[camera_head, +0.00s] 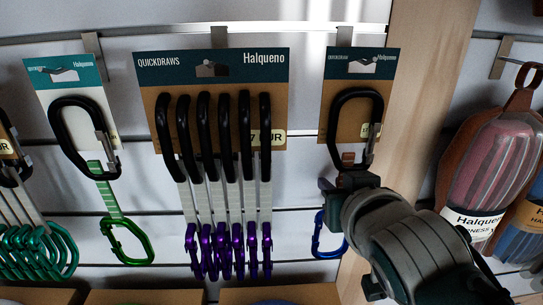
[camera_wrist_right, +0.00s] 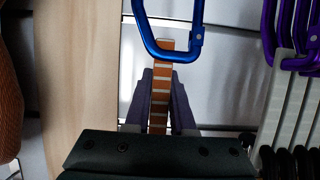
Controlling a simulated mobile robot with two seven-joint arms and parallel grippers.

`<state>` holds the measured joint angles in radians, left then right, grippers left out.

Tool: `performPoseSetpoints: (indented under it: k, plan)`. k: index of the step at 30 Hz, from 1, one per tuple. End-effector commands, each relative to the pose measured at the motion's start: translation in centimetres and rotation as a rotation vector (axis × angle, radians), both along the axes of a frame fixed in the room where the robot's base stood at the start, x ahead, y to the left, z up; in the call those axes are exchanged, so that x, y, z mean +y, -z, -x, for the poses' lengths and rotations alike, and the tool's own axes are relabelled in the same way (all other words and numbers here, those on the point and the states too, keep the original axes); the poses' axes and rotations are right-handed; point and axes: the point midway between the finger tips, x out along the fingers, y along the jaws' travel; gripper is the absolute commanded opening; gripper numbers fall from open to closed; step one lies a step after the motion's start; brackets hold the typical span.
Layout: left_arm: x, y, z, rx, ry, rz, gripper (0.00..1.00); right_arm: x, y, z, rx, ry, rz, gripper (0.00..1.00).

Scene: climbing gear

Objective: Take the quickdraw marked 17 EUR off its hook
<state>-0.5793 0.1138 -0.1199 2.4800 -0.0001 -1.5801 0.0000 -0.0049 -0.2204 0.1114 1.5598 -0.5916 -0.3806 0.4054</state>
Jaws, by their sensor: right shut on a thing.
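A single quickdraw hangs on a Halqueno card (camera_head: 340,62) on the right of the wall. It has a black top carabiner (camera_head: 335,115), a striped orange sling (camera_wrist_right: 157,120) and a blue lower carabiner (camera_wrist_right: 198,20). My right gripper (camera_head: 338,182) is shut on the sling, just below the black carabiner; its fingers also show on both sides of the sling in the right wrist view. The price tag (camera_head: 370,130) on this card is mostly hidden by the carabiner. A tag reading "7 EUR" (camera_head: 276,139), its front covered, is on the middle card. My left gripper is not in view.
A wide card (camera_head: 150,75) to the left carries several quickdraws with purple carabiners (camera_head: 228,250). Further left hangs one with a green carabiner (camera_head: 130,240).

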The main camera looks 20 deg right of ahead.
Motion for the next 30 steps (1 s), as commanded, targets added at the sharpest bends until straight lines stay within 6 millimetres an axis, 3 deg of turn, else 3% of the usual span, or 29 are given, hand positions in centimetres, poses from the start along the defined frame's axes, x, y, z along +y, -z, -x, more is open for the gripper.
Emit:
performPoseSetpoints:
  k: [3, 30]
  plan:
    - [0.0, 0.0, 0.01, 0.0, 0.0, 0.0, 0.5, -0.01, 0.0, -0.01, 0.0, 0.0, 0.0, 0.0]
    - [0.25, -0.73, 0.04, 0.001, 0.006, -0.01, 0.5, 0.0, -0.64, -0.03, -0.001, 0.0, 0.0, 0.0]
